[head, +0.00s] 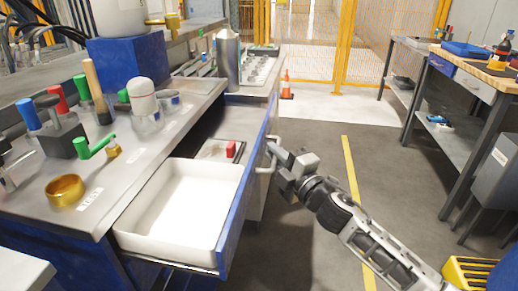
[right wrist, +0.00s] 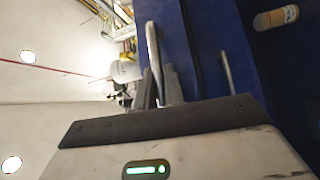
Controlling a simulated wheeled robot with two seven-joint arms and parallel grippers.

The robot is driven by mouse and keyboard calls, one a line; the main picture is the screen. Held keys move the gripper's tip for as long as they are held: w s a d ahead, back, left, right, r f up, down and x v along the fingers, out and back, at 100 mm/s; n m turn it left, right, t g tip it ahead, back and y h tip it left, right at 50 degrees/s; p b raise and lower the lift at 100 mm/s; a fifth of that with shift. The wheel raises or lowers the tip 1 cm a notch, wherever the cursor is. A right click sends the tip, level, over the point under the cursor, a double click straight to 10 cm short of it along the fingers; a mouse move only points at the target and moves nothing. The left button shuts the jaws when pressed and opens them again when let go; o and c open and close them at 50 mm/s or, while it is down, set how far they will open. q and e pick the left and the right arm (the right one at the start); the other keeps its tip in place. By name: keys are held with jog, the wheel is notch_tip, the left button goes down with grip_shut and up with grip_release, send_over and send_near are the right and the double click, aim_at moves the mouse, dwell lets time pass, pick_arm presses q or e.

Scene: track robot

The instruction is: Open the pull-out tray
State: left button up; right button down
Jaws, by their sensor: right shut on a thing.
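The pull-out tray (head: 262,132) is a blue-fronted drawer under the grey workbench at left, standing out from the bench with its inside showing. A pale bar handle (head: 267,168) is on its front. My right gripper (head: 272,151) reaches this handle from the right in the head view. In the right wrist view my right gripper (right wrist: 161,88) has its two fingers closed about the pale handle bar (right wrist: 153,48), in front of the blue panel (right wrist: 190,50). The fingers partly hide the handle. My left gripper is not in view.
Tools and a gold ring (head: 65,190) stand on the bench.

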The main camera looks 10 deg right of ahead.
jog(key=shift+s+d, duration=0.3)
jog(key=shift+d, duration=0.3)
jog(key=c, duration=1.5)
grip_release()
jog(key=v, duration=1.6)
jog(key=shift+a, duration=0.1)
